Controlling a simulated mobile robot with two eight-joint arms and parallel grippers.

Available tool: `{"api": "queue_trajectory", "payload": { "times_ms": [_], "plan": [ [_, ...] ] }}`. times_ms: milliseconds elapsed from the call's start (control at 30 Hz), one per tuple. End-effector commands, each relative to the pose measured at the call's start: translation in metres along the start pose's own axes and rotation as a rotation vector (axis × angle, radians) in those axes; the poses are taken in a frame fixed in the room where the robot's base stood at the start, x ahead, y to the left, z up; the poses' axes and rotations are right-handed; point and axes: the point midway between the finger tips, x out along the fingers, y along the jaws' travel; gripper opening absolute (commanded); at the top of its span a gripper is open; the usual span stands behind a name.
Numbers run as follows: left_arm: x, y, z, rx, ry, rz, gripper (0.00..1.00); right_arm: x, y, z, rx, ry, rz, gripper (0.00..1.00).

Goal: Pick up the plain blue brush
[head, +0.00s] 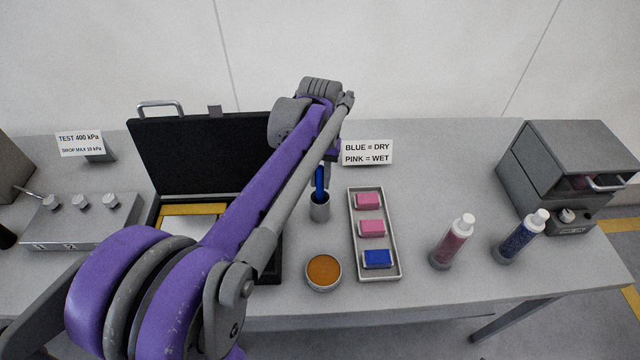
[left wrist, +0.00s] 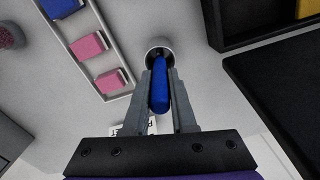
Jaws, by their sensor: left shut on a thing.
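The blue brush (head: 320,181) stands upright with its lower end in a small grey cup (head: 320,209) on the bench. In the left wrist view the blue handle (left wrist: 159,88) lies between my two fingers, and the cup (left wrist: 157,46) is just beyond the fingertips. My left gripper (head: 322,168) comes down from above and is shut on the brush's handle. It also shows in the left wrist view (left wrist: 160,84). The brush's lower end is hidden inside the cup. My right gripper is in neither view.
A tray (head: 391,274) with pink and blue blocks lies right of the cup. A round dish (head: 323,272) stands in front. An open black case (head: 185,150) is at the left. Two bottles (head: 453,241) and a grey oven-like box (head: 575,165) stand at the right.

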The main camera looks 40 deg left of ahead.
Motion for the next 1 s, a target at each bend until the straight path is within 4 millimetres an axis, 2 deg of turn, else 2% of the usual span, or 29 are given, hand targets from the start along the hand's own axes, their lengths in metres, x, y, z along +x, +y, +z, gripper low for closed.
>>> {"api": "queue_trajectory", "payload": {
  "times_ms": [167,500,700,1000],
  "plan": [
    [-0.013,0.000,0.000,0.000,0.000,0.000,0.00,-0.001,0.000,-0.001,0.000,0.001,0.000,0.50],
    [-0.065,0.000,0.000,0.000,0.000,0.000,0.00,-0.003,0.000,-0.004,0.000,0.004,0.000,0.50],
    [-0.088,0.000,0.000,0.000,0.000,0.000,0.00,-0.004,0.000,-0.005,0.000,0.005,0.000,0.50],
    [-0.100,0.000,0.000,0.000,0.000,0.000,0.00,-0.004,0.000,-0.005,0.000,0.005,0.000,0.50]
  ]
}}
